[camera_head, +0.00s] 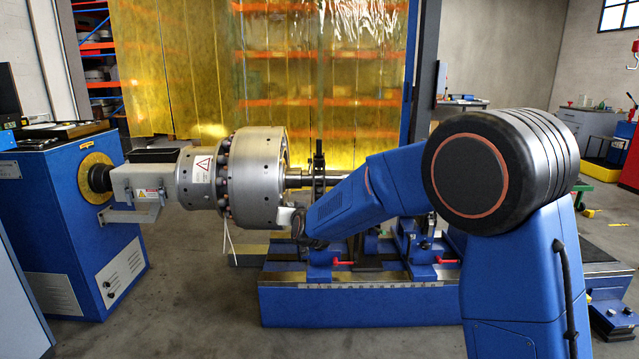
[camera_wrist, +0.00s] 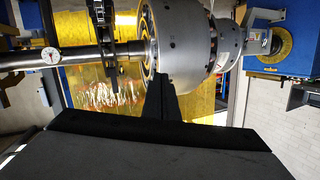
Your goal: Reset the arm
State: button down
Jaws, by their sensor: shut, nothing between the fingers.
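My arm reaches from the right across the front of the balancing machine in the head view. My gripper (camera_wrist: 158,85) shows in the wrist view as dark fingers pressed together with nothing between them. The fingertips point at the face of the silver rotor (camera_wrist: 180,40), close to its lower rim; I cannot tell whether they touch it. In the head view, the rotor (camera_head: 255,175) is a large metal drum with bolt heads around its left side. My wrist end hides its lower right edge, and the fingertips there are hard to make out.
A blue drive cabinet (camera_head: 75,235) stands at the left, joined to the rotor by a grey coupling housing (camera_head: 150,183). A shaft (camera_wrist: 70,54) runs through a dark support (camera_wrist: 103,35). The blue machine bed (camera_head: 360,305) lies below my arm. A yellow curtain (camera_head: 180,70) hangs behind.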

jog(key=s+d+r+g+h, duration=0.1)
jog(key=s+d+r+g, duration=0.15)
jog(key=s+d, duration=0.95)
jog(key=s+d+r+g+h, duration=0.1)
jog(key=s+d+g, duration=0.2)
jog(key=s+d, duration=0.8)
jog(key=s+d+f+g+h, duration=0.1)
jog(key=s+d, duration=0.4)
jog(key=s, duration=0.5)
jog(key=s+d+f+g+h, duration=0.1)
jog(key=s+d+f, duration=0.3)
jog(key=s, duration=0.7)
jog(key=s+d+f+m+g, duration=0.1)
jog(key=s+d+f+g, duration=0.1)
jog(key=s+d, duration=0.4)
jog(key=s+f, duration=0.1)
jog(key=s, duration=0.4)
jog(key=shift+d+f+h, duration=0.2)
jog(key=shift+d+h, duration=0.05)
jog(key=shift+h, duration=0.15)
